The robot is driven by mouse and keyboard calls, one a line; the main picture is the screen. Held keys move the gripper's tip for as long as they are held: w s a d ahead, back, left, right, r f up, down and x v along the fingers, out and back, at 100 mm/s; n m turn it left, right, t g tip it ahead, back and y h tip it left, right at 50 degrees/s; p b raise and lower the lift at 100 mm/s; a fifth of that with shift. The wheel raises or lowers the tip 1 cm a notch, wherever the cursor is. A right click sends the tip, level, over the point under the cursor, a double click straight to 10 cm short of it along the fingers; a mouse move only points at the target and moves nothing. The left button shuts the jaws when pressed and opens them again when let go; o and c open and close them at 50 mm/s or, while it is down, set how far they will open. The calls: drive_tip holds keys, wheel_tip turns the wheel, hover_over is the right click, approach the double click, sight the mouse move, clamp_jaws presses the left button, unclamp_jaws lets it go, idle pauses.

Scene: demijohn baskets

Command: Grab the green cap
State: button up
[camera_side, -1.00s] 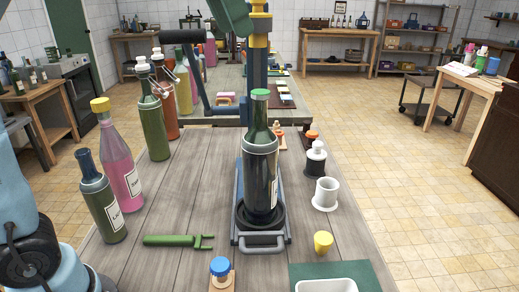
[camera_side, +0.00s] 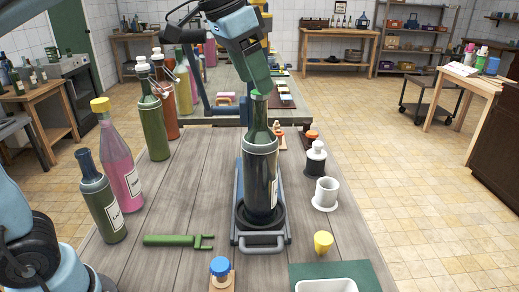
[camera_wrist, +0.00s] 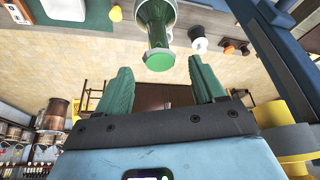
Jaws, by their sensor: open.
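The green cap (camera_side: 260,94) sits on top of the dark green bottle (camera_side: 260,165), which stands upright in the round seat of a grey stand (camera_side: 262,240). My gripper (camera_side: 258,86), with green fingers, comes down tilted from the upper left, its tips right at the cap and partly hiding it. In the wrist view the green cap (camera_wrist: 159,60) shows just beyond the gap between the two spread fingers (camera_wrist: 160,68). The fingers are open, with room on both sides of the cap.
A pink bottle (camera_side: 122,165) and other bottles line the left side of the bench. A blue and yellow column (camera_side: 257,60) stands close behind the cap. A white cup (camera_side: 326,192), yellow cap (camera_side: 323,242) and green tool (camera_side: 178,241) lie around the stand.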

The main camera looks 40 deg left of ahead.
sight(257, 94)
drive_tip(key=shift+x, duration=0.8)
drive_tip(key=c, duration=1.1)
drive_tip(key=shift+r, duration=0.15)
drive_tip(key=shift+r, duration=0.55)
drive_tip(key=r, duration=0.2)
drive_tip(key=d+r, duration=0.1)
drive_tip(key=shift+s+r, duration=0.2)
drive_tip(key=shift+s, duration=0.15)
drive_tip(key=s+d+r, duration=0.4)
drive_tip(key=d, duration=0.1)
drive_tip(key=s+d+r, duration=0.2)
drive_tip(key=d, duration=0.1)
drive_tip(key=shift+s+r, duration=0.1)
drive_tip(key=shift+s, duration=0.3)
